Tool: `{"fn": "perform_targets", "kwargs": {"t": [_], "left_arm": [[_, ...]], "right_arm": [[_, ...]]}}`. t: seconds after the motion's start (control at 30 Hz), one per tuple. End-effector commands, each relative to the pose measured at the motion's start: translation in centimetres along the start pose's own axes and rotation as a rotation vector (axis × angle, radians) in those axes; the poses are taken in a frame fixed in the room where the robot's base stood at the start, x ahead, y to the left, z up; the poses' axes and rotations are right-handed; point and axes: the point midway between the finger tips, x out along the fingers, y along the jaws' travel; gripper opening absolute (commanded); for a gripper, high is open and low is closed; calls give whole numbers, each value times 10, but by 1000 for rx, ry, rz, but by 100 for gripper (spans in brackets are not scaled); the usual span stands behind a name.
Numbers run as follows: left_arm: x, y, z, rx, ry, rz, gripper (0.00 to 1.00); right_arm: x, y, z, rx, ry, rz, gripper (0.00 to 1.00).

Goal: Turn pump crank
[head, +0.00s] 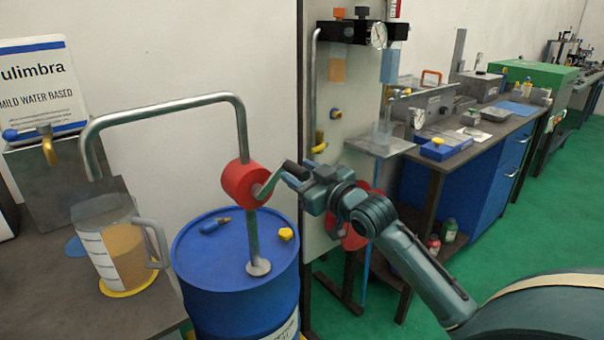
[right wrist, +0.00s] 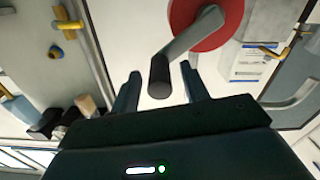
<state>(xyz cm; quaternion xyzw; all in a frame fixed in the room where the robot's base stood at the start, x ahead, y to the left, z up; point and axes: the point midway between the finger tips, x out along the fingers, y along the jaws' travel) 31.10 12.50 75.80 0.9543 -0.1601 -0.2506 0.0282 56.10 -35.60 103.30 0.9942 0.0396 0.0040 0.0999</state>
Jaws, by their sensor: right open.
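The red rotary pump (head: 242,184) sits on a steel pipe above a blue drum (head: 238,250). Its grey crank arm (head: 268,184) rises to the right and ends in a dark handle (head: 293,169). My right gripper (head: 287,178) is at the handle, its arm coming in from the lower right. In the right wrist view, the black handle (right wrist: 159,76) lies between the two open fingers (right wrist: 160,84), with gaps on both sides. The red pump (right wrist: 208,20) shows beyond it. My left gripper is not in view.
The curved spout pipe (head: 165,108) ends above a measuring jug (head: 120,245) of amber liquid on the left bench. A pale panel (head: 345,200) with gauge and fittings stands close behind my right gripper. A blue tool and yellow cap lie on the drum lid.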

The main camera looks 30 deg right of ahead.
Motion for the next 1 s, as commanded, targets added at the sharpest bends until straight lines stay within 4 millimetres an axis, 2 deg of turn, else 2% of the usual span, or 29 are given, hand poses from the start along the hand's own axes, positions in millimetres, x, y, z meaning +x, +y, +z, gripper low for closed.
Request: {"fn": "perform_targets", "kwargs": {"t": [0.1, 0.63, 1.0], "left_arm": [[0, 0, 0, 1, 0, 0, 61], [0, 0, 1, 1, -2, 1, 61], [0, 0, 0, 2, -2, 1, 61]], "right_arm": [[0, 0, 0, 0, 0, 0, 44], [0, 0, 0, 0, 0, 0, 1], [0, 0, -1, -5, -1, -1, 0]]}}
